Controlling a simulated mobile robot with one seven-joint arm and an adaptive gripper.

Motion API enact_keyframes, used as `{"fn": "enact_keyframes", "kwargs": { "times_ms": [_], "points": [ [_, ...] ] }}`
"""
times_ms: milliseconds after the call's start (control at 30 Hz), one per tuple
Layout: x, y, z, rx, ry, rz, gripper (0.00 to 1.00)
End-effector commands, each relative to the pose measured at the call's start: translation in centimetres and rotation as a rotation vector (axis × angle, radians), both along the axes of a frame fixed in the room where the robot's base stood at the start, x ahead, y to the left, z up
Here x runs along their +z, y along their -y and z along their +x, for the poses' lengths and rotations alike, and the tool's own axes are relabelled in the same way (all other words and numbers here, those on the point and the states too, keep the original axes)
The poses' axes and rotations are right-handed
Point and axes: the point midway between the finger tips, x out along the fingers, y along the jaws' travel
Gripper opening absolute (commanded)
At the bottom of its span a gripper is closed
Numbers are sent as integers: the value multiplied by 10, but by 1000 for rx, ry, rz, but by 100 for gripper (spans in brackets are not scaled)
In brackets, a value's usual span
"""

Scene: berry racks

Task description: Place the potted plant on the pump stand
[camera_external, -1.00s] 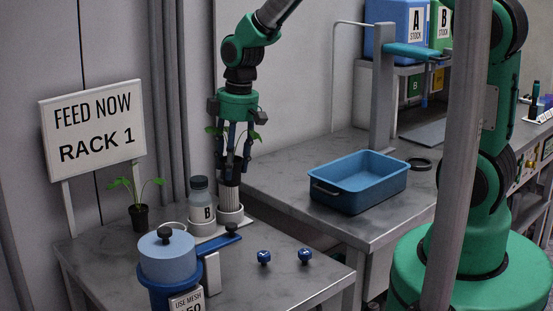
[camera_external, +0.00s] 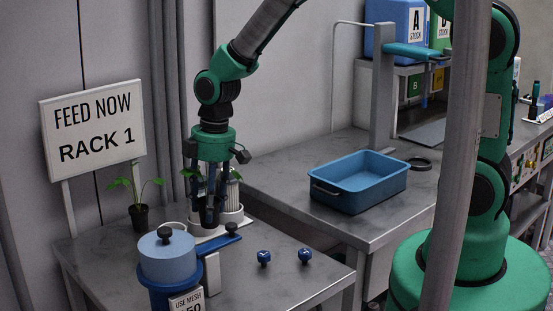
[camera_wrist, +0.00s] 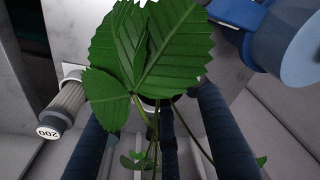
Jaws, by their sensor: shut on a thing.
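My gripper (camera_external: 209,208) is shut on a potted plant, with its dark pot low between the fingers. The plant's green leaves (camera_wrist: 150,50) fill the upper middle of the wrist view and mostly hide the pot. The gripper hangs over the front table, in front of the white holder (camera_external: 207,236) with the bottle and ribbed filter. A second potted plant (camera_external: 139,216) stands upright at the table's left. No part is clearly labelled as the pump stand. Whether the held pot touches anything below is unclear.
A blue housing with a light-blue lid (camera_external: 166,262) stands at the front, its blue handle (camera_external: 220,245) reaching right. Two blue knobs (camera_external: 264,257) lie to the right. A ribbed filter marked 200 (camera_wrist: 64,105) shows at the left in the wrist view. A blue bin (camera_external: 359,181) is on the right table.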

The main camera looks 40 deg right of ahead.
Motion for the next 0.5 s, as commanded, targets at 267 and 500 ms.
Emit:
{"fn": "enact_keyframes", "kwargs": {
  "times_ms": [267,500],
  "points": [
    [0,0,0,0,0,0,15],
    [-19,0,0,-1,-1,0,15]
  ]
}}
